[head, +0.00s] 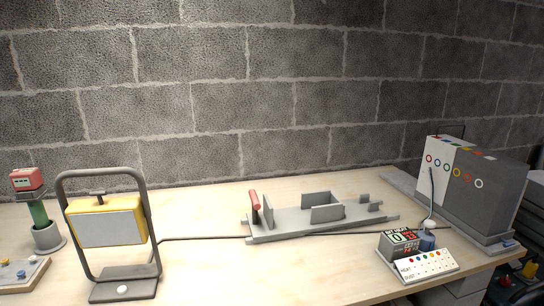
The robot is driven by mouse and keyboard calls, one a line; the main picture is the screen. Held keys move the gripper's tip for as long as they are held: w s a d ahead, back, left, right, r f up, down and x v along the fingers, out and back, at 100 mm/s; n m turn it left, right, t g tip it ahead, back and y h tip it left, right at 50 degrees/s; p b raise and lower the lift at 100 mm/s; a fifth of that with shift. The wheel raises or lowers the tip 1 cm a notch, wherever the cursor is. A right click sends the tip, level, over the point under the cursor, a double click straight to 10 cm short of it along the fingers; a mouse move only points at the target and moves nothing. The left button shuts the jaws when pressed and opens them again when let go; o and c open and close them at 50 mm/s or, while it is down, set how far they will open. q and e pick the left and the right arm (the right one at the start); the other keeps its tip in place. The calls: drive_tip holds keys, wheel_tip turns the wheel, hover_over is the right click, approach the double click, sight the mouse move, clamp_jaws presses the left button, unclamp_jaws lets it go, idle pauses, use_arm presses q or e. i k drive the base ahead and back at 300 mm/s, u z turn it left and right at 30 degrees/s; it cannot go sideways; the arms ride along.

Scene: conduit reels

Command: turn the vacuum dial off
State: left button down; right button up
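No part marked as a vacuum dial can be made out. A small grey control box (390,249) with green and red square faces sits at the table's front right. A sloped white panel (427,266) with coloured dots and small lettering, seemingly including "DUST", stands in front of it. A blue cylindrical part (428,242) stands beside the box, with a thin dark stem above it. Any dial's setting is too small to read. Neither of my grippers shows in the head view.
A grey cabinet (500,190) with coloured rings stands at the right. A grey fixture (300,220) with a red handle lies mid-table. A yellow work lamp (108,222) and a green-bodied tool (39,213) stand left. A dark cable crosses the table. The front middle is clear.

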sight(505, 281)
drive_tip(key=u, duration=2.25)
drive_tip(key=k, duration=1.85)
drive_tip(key=z, duration=2.65)
drive_tip(key=k, duration=0.35)
drive_tip(key=z, duration=0.75)
drive_tip(key=i, duration=1.1)
drive_tip(key=u, duration=0.25)
